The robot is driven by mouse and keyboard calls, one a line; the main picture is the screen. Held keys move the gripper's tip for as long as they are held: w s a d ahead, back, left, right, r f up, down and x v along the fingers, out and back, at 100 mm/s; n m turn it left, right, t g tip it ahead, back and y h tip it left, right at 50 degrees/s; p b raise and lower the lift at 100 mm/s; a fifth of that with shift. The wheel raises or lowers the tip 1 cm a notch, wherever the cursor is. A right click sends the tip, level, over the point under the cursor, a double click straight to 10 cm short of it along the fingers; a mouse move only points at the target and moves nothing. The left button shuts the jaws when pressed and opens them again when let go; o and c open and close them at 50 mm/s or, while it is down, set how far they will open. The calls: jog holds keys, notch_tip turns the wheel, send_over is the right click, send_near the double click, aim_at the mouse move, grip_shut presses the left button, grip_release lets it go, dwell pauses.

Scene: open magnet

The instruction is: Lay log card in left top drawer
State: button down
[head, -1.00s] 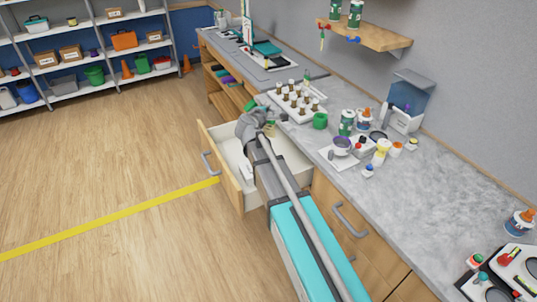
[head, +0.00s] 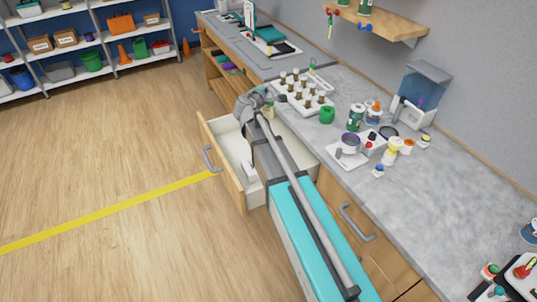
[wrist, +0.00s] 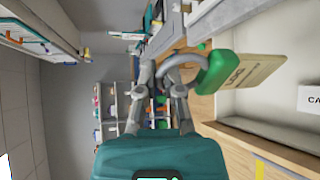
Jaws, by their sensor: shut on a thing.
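The left top drawer (head: 226,143) stands pulled open under the counter, with a grey handle on its front. My gripper (wrist: 172,72) is over the back part of the open drawer in the head view. In the wrist view it is shut on the log card (wrist: 256,72), a tan card with dark print, held at its green end piece (wrist: 215,72). A grey curved part beside the green piece hides the exact contact. The card appears above the drawer's pale interior, apart from its floor. My arm hides part of the drawer in the head view.
A white label (wrist: 312,98) shows in the drawer. Open floor lies left of it.

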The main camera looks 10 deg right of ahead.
jog(key=shift+d, duration=0.1)
jog(key=shift+s+f+b, duration=0.1)
jog(key=shift+f+b, duration=0.3)
jog(key=shift+b, duration=0.05)
jog(key=s+a+f+y+b, duration=0.1)
jog(key=s+a+f+b, duration=0.1)
jog(key=f+b, duration=0.9)
jog(key=s+a+f+n+t+y+b, duration=0.1)
jog(key=s+a+f+b, duration=0.1)
jog(key=f+b, duration=0.9)
jog(key=shift+s+a, duration=0.2)
jog(key=shift+a, duration=0.45)
jog(key=w+d+f+b, duration=0.5)
jog(key=w+f+b, duration=0.4)
jog(key=w, duration=0.3)
jog(key=shift+d, duration=0.35)
